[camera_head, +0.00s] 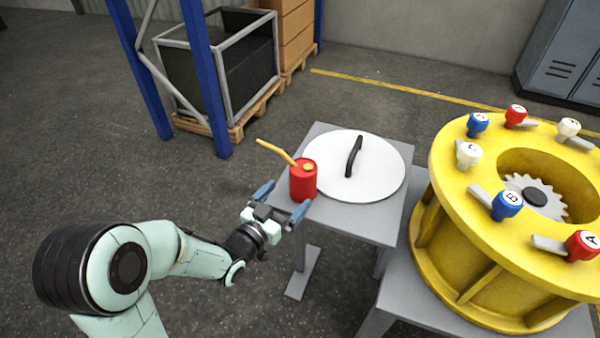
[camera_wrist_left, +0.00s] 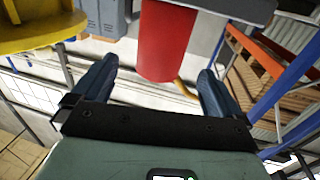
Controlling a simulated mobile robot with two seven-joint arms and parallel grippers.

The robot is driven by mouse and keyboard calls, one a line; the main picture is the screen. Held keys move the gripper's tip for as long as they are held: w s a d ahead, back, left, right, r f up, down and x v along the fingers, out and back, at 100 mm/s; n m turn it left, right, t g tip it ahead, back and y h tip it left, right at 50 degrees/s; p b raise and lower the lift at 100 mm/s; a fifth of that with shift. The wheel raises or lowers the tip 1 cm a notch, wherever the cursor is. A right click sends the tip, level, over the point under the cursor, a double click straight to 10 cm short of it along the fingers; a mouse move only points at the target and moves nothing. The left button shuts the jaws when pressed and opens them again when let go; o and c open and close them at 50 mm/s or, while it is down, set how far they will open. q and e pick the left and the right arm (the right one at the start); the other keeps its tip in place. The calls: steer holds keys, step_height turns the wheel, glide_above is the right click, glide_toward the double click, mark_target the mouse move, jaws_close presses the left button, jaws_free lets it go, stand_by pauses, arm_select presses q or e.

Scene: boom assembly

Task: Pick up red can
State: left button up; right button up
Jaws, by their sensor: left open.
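The red can (camera_head: 303,181) with a yellow spout stands upright at the left corner of the small grey table (camera_head: 320,132). My left gripper (camera_head: 284,200) is open at the can, with one blue finger to each side of it in the head view. In the left wrist view the can (camera_wrist_left: 165,42) lies ahead of and between the two open fingers (camera_wrist_left: 158,85), with a visible gap to each finger. The can's far side is hidden. My right gripper is not in view.
A white round lid (camera_head: 380,165) with a black handle lies on the same table behind the can. A large yellow drum (camera_head: 450,255) with red, blue and white knobs stands to the right. A blue rack post (camera_head: 205,80) stands behind left.

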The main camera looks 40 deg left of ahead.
mark_target(307, 173)
arm_select(q)
steer(key=w, duration=0.3)
steer(key=w+a, duration=0.1)
steer(key=w, duration=0.6)
steer(key=shift+w+a+f+b, duration=0.15)
steer(key=shift+f+b, duration=0.05)
steer(key=shift+b, duration=0.15)
steer(key=c, duration=1.1)
steer(key=shift+r, duration=0.15)
